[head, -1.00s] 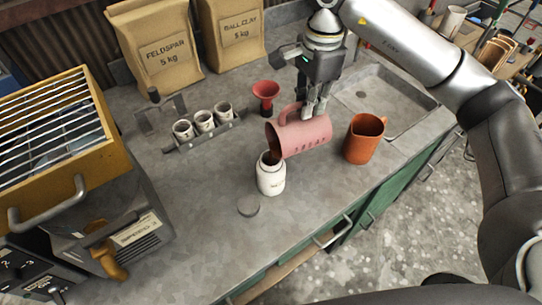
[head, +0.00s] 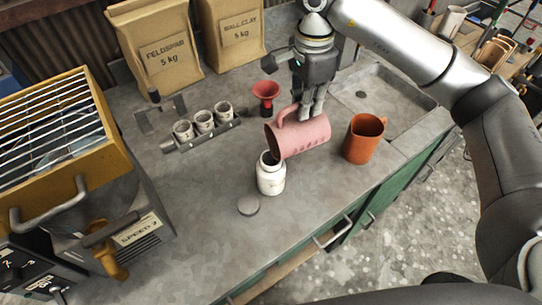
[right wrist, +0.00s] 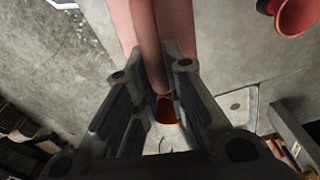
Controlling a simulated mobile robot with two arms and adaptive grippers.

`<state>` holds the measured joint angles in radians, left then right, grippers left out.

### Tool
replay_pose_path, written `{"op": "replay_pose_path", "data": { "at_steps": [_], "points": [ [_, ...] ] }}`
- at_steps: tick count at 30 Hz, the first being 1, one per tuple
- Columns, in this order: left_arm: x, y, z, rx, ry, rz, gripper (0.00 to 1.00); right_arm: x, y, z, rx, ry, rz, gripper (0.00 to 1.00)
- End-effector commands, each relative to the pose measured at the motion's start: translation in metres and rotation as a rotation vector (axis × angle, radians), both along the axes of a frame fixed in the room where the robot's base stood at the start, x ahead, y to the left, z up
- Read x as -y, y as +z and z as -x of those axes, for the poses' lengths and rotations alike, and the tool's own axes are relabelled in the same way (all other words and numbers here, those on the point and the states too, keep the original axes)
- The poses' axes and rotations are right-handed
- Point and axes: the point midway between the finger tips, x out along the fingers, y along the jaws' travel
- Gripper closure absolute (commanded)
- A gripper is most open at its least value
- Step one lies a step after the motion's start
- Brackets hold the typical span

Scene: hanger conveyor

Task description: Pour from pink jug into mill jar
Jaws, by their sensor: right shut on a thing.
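The pink jug (head: 306,139) is tipped well over to the left, its mouth facing left and down just above the white mill jar (head: 271,181). The jar stands upright and open on the bench, with a dark opening. No stream is clear between them. My right gripper (head: 307,112) is above the jug, shut on its handle. In the right wrist view, the fingers (right wrist: 160,82) close around the pink handle (right wrist: 150,42). My left gripper is not in view.
An orange jug (head: 364,138) stands close right of the pink jug. A red funnel (head: 266,91) stands behind, and a rack with three small cups (head: 204,121) is to the left. A sink (head: 378,93) is at right. The front bench is clear.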

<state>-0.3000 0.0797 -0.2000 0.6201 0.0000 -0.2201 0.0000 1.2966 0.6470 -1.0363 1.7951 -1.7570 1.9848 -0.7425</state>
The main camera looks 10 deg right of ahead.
Motion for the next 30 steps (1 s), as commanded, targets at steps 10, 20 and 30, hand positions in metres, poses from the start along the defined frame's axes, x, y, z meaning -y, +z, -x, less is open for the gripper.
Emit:
{"op": "replay_pose_path", "data": {
  "at_steps": [10,20,30],
  "points": [
    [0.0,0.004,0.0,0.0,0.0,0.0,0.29,-0.004,0.002,0.001,0.008,-0.003,0.034,1.0],
    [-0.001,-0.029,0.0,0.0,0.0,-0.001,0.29,0.036,-0.003,-0.009,-0.077,-0.007,-0.307,1.0],
    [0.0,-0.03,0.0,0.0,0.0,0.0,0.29,0.042,0.003,-0.011,-0.094,0.002,-0.382,1.0]
  ]
}}
